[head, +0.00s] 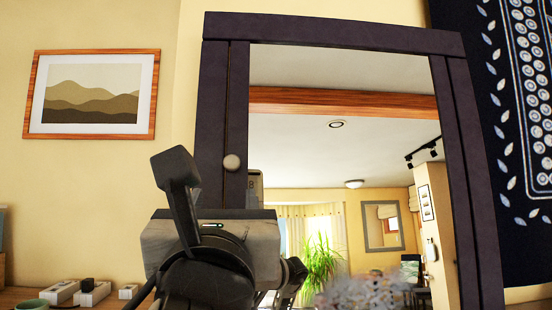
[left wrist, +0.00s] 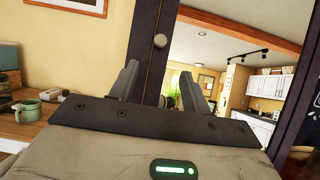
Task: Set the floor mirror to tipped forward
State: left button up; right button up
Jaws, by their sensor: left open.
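The floor mirror has a dark purple-brown frame (head: 461,170) and fills the middle and right of the head view. Its glass shows ceiling, a wooden beam and the upper part of a room; I cannot tell its exact tilt. A pale round knob (head: 231,162) sits on the left post; it also shows in the left wrist view (left wrist: 160,41). My left gripper (left wrist: 160,80) is open, its fingers apart with the left post beyond them, below the knob. My right gripper is not in view.
A framed picture (head: 92,93) hangs on the wall at left. A dark patterned hanging (head: 505,130) is at right. A wooden surface at lower left holds small white-and-dark items (head: 92,292) and a green mug (left wrist: 28,110). A blurry grey shape (head: 365,291) shows low in the glass.

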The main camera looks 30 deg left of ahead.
pick_arm(q)
jog(key=p, duration=0.9)
send_near(231, 165)
jog(key=r, duration=0.1)
jog(key=x, duration=0.8)
jog(key=shift+w+a+f, duration=0.1)
jog(key=shift+w+f, duration=0.05)
jog(key=shift+f, duration=0.2)
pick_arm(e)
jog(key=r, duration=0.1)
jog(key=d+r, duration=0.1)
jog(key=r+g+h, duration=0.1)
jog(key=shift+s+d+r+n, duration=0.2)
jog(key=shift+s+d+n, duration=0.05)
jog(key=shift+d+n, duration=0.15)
pick_arm(q)
jog(key=c, duration=1)
grip_shut()
